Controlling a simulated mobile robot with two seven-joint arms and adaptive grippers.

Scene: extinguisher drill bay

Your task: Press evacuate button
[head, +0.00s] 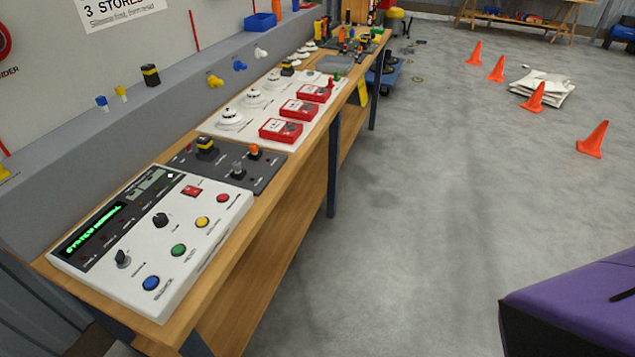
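A white control panel (196,262) lies at the near end of the wooden bench, with a green lit display (95,231) reading "SYSTEM NORMAL". Along its right part run a blue button (151,283), a green button (178,250), a yellow button (202,223) and a red button (223,198). The small labels beside them are too small to read surely, so I cannot tell which is the evacuate button. Two black knobs and a small red switch (191,190) also sit on the panel. Neither gripper is in view.
Behind the panel on the bench (225,240) are a dark grey switch plate (262,180) and a white board with red call points (281,130). Orange cones (592,140) and a stack of white sheets (543,86) are on the floor. A purple object (575,310) fills the lower right corner.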

